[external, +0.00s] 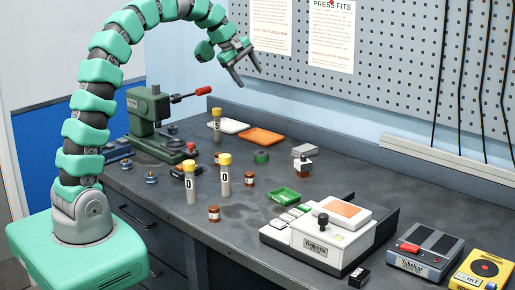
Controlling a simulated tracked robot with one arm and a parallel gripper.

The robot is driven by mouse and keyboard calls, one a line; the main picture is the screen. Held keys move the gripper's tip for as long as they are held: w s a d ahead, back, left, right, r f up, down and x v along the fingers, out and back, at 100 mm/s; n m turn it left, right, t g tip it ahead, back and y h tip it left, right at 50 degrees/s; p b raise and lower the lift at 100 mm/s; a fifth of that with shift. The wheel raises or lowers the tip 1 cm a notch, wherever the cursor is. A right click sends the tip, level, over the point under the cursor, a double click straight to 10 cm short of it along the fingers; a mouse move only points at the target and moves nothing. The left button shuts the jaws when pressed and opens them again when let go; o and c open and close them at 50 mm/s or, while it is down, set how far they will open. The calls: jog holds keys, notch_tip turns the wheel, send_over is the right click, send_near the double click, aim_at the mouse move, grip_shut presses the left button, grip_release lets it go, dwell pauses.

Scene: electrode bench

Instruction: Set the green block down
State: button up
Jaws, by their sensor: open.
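My gripper (250,79) is open and empty, raised high in front of the pegboard, well above the bench. No green block shows between its fingers. A small, low green piece (261,157) rests on the bench toward the back middle; it looks rounded, and I cannot tell if it is the block. A small green patch (304,208) also shows by the pale keys of the white machine, too small to make out.
A green tray (285,195) lies mid-bench. Yellow-capped bottles (224,178) and brown jars (214,213) stand to its left. A green press (152,112) with a red-handled lever is at the back left. The white machine (320,235) fills the front right.

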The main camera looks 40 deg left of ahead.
jog(key=s+d+r+m+t+y, duration=0.1)
jog(key=s+r+m+t, duration=0.2)
jog(key=r, duration=0.8)
jog(key=s+d+r+m+t, duration=0.1)
jog(key=s+r+m+t, duration=0.2)
jog(key=s+r+m, duration=0.4)
jog(key=s+d+r+m+t+y, duration=0.1)
jog(key=s+r+m+t, duration=0.3)
jog(key=s+r, duration=0.7)
notch_tip(320, 180, up, 5)
jog(key=shift+m+y, duration=0.3)
jog(key=shift+m, duration=0.6)
